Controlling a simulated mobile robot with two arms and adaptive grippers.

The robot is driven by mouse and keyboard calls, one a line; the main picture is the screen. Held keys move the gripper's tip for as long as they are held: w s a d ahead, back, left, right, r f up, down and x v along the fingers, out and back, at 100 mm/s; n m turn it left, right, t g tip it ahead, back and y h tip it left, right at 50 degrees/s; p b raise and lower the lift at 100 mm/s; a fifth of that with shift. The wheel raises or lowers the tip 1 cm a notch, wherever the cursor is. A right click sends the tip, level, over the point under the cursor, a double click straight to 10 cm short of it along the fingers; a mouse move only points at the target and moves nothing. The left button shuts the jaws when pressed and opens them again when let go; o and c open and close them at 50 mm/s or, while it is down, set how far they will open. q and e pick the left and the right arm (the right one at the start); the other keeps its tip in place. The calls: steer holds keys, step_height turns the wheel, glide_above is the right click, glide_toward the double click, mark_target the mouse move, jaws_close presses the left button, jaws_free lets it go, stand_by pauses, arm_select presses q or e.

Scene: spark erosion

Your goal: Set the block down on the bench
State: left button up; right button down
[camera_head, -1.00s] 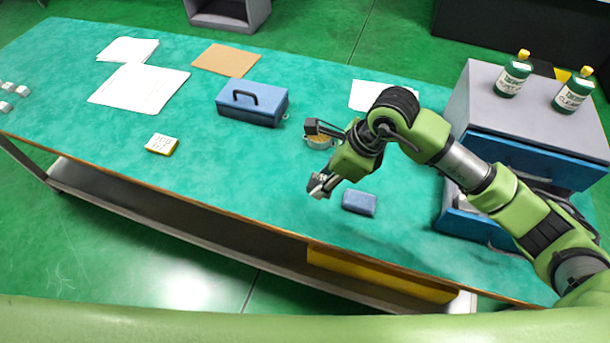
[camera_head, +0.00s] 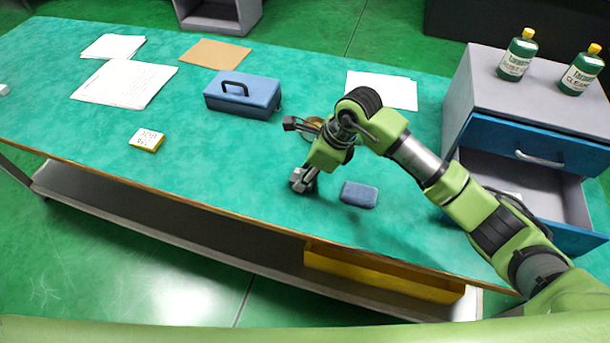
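A small blue-grey block (camera_head: 359,194) lies flat on the green bench top (camera_head: 230,165), near the front edge. My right gripper (camera_head: 295,152) is to the left of the block, with its two fingers spread apart and nothing visible between them. It is apart from the block in the picture; its height above the bench is hard to judge. A second small block, yellow and white with writing (camera_head: 147,140), lies further left on the bench. My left gripper is not in view.
A blue toolbox (camera_head: 243,94) and a partly hidden round brass-coloured thing (camera_head: 314,124) stand behind the gripper. Papers (camera_head: 125,84) lie at the back. A grey cabinet (camera_head: 490,95) with an open drawer (camera_head: 530,185) and two bottles is at right.

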steer(key=c, duration=1.9)
jaws_free()
steer(key=shift+f, duration=0.1)
steer(key=o, duration=0.4)
steer(key=shift+r, duration=0.35)
steer(key=b+v, duration=0.1)
steer(key=v, duration=1)
steer(key=shift+r, duration=0.35)
steer(key=shift+s+d, duration=0.1)
steer(key=shift+s, duration=0.05)
